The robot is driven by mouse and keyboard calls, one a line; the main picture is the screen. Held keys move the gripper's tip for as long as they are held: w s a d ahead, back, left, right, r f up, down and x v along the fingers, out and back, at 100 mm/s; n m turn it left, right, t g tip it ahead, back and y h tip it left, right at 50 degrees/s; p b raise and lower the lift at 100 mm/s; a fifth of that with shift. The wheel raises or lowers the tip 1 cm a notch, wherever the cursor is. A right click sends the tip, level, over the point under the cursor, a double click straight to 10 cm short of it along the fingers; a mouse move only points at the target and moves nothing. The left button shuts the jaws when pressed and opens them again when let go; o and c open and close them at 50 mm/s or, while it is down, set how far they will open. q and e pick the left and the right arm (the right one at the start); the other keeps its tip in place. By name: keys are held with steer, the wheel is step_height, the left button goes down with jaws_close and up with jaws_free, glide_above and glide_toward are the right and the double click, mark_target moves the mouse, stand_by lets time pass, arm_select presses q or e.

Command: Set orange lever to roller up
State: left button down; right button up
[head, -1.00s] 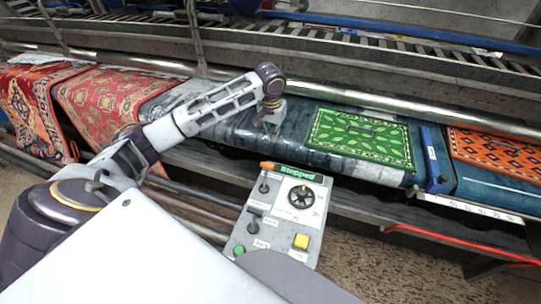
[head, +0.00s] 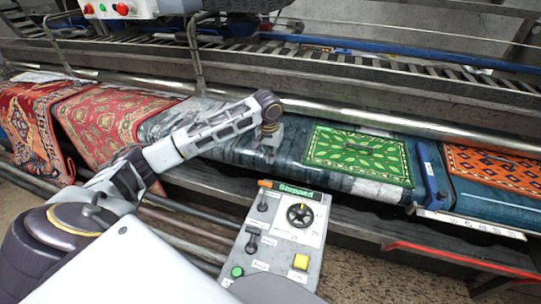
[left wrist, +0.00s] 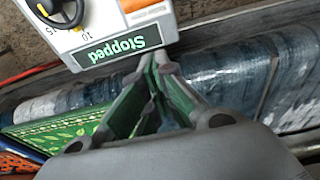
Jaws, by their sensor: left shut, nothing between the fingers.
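The grey control panel (head: 292,262) stands at the lower middle of the head view, with a green "Stopped" display (head: 297,190) along its top. The small orange lever (head: 265,184) is at the panel's top left corner. An orange part (left wrist: 138,5) also shows beside the display at the top edge of the left wrist view. My left gripper (head: 270,154) is shut and empty, pointing down above and behind the lever, apart from it. In the left wrist view its fingertips (left wrist: 155,62) meet just short of the display's edge. My right gripper is not in view.
The panel also carries a black dial (head: 300,215), a yellow button (head: 300,261), a green button (head: 237,271) and black levers. Behind it, a belt carries a green rug (head: 340,165), red rugs and an orange rug. A red rail (head: 450,258) runs at right.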

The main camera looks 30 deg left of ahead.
arm_select(q)
step_height(320, 180, down, 7)
steer(key=s+p, duration=0.1)
steer(key=s, duration=0.1)
steer(key=shift+s+d+f, duration=0.15)
steer(key=shift+s+d, duration=0.15)
steer(key=shift+s, duration=0.05)
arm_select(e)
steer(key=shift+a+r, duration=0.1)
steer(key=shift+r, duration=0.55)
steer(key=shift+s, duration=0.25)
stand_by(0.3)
